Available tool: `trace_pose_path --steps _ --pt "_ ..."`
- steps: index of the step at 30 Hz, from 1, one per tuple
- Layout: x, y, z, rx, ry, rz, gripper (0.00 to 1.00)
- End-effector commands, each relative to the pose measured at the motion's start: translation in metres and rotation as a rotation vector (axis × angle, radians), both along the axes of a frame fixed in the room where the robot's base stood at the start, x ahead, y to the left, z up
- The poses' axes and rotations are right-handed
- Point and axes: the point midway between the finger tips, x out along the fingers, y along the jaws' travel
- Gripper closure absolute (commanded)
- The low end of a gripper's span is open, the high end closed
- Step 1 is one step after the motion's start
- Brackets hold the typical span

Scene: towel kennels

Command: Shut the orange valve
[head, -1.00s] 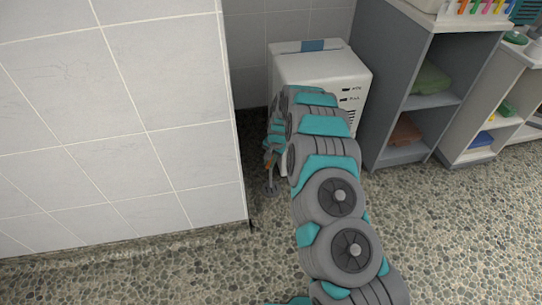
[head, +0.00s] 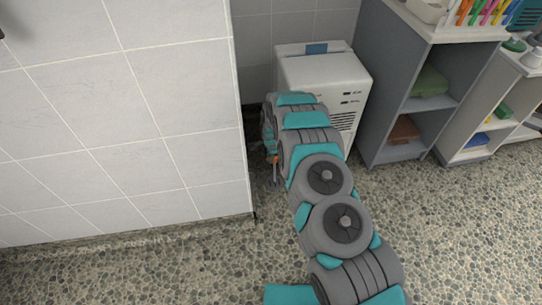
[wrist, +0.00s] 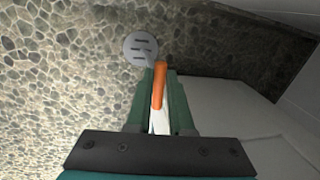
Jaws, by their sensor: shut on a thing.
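The orange valve handle (wrist: 159,84) shows in the wrist view between the two green fingers of my gripper (wrist: 158,100). The fingers are shut on it, one on each side. A round grey disc with dark slots (wrist: 140,48) lies just beyond the fingertips; I cannot tell whether it is joined to the valve. In the head view a small bit of orange (head: 276,158) shows beside my gripper, low between the tiled wall and the white machine. My arm hides most of the valve there.
A white machine (head: 325,72) stands at the back, partly behind my arm. A tiled wall (head: 120,110) is close on the left, its corner near my gripper. Grey shelves (head: 385,85) with folded towels stand on the right. Pebbled floor (head: 460,240) is clear at front right.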

Motion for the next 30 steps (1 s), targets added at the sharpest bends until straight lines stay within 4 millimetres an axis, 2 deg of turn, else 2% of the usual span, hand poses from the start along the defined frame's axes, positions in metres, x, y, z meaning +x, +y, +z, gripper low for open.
trace_pose_path --steps 9,22,23,30 --pt "0.0017 0.0004 -0.0003 0.0 -0.001 -0.081 1.0" --pt "0.0018 0.0003 -0.0003 0.001 -0.001 -0.089 1.0" --pt "0.0018 0.0002 -0.0003 0.001 -0.001 -0.089 0.78" --pt "0.0017 0.0005 0.0001 0.0 -0.001 -0.088 0.51"
